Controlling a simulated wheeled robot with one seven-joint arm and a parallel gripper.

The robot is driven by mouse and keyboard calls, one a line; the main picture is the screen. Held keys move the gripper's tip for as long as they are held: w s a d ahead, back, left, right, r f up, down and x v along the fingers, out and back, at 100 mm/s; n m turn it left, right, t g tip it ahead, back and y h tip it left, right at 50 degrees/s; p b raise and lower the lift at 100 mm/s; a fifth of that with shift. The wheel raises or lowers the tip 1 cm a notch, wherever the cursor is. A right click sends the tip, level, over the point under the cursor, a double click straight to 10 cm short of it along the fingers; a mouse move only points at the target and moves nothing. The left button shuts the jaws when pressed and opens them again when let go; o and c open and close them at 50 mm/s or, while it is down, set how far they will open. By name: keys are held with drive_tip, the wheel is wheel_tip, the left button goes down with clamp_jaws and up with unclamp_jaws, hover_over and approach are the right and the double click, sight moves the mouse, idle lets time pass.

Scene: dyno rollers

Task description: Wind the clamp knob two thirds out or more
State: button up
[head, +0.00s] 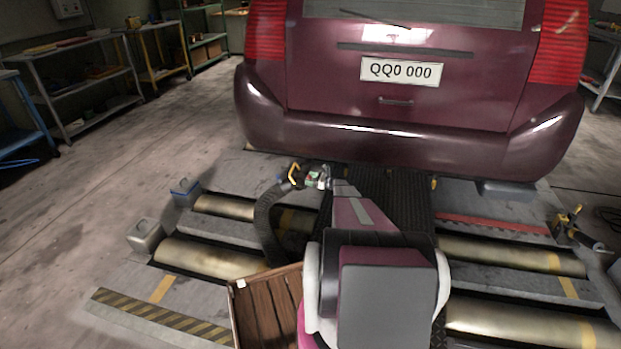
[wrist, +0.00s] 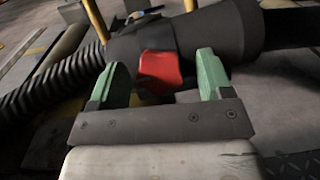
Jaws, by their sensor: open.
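The clamp knob (wrist: 158,70) is a red block-shaped knob on a dark hose nozzle (wrist: 225,32) in the wrist view. My gripper (wrist: 157,82) is open, with one green fingertip on each side of the knob. Gaps show between the knob and both fingers, with the wider one on the right. In the head view my gripper (head: 316,180) is small, close to the nozzle below the car's bumper. The knob is too small to make out clearly there. How far it is wound cannot be told.
A black ribbed hose (head: 268,225) curves down from the nozzle to a wooden crate (head: 252,316). The maroon car (head: 330,150) stands close above my arm. Metal rollers (head: 215,258) lie in the floor on both sides. Open floor is at the left.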

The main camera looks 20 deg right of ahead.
drive_tip(key=shift+w+a, duration=0.1)
drive_tip(key=shift+a, duration=0.05)
drive_tip(key=shift+c, duration=0.3)
drive_tip(key=c, duration=0.9)
drive_tip(key=shift+o, duration=0.2)
drive_tip(key=shift+n, duration=0.6)
drive_tip(key=n+g, duration=0.1)
drive_tip(key=n, duration=0.2)
drive_tip(key=shift+w+n+g+y, duration=0.1)
drive_tip(key=shift+n+g+y, duration=0.2)
drive_tip(key=shift+y, duration=0.1)
drive_tip(key=shift+n+g, duration=1)
drive_tip(key=shift+n, duration=1.1)
